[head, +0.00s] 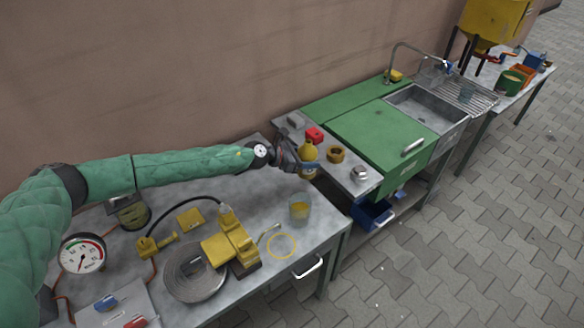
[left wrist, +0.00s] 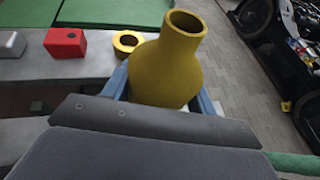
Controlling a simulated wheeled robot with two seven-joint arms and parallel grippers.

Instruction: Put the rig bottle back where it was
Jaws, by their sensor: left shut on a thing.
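A yellow bottle (head: 308,152) with a narrow neck is held upright in my left gripper (head: 302,168). The same bottle (left wrist: 168,65) fills the middle of the left wrist view, with blue jaw parts (left wrist: 205,102) on both sides of it. In the head view it is at the right end of the grey workbench (head: 265,200), by the narrow grey shelf (head: 345,180) beside the green cabinet. Its base is hidden, so I cannot tell whether it touches a surface. My right gripper is not in view.
On the shelf are a red block (head: 315,135), a brass-coloured ring (head: 336,155) and a small metal piece (head: 359,173). A green cabinet (head: 380,135) adjoins the sink.

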